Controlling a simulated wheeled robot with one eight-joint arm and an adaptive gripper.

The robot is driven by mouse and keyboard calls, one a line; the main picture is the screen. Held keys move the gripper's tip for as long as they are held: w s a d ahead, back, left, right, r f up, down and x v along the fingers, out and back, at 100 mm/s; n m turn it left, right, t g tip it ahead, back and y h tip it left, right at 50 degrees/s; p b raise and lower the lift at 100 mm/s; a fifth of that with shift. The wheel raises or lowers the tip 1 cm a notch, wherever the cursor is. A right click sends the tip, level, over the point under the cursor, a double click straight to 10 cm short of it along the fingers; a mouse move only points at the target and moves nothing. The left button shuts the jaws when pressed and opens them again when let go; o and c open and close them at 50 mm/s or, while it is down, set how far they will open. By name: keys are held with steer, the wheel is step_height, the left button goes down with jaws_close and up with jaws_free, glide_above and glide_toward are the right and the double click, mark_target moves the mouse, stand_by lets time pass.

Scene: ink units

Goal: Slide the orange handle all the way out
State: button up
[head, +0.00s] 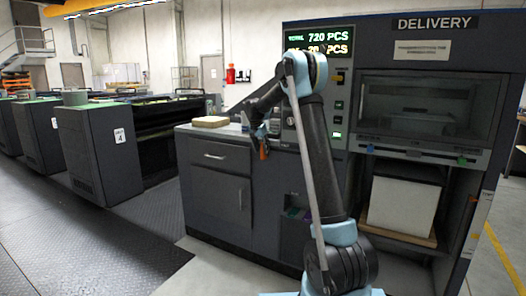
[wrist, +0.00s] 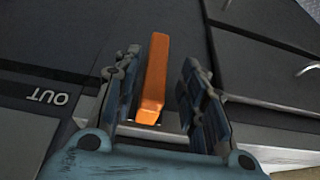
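The orange handle (wrist: 154,75) stands out from a dark machine surface in the wrist view, with a pale metal plate at its base. My gripper (wrist: 168,90) is open, with one finger on each side of the handle. The left finger is close beside the handle, and a wider gap shows on the right. I cannot tell whether the left finger touches it. In the head view, a small orange part (head: 264,149) shows at my gripper (head: 262,140), near the dark cabinet; the rest is hidden by the gripper and arm.
An "OUT" label (wrist: 48,97) is on the dark panel left of the handle. The cabinet (head: 222,185) has a drawer and a door with metal pulls. A tan stack (head: 210,121) lies on its top. The delivery unit (head: 425,100) stands at right, and open floor (head: 110,250) at left.

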steer(key=v, duration=1.2)
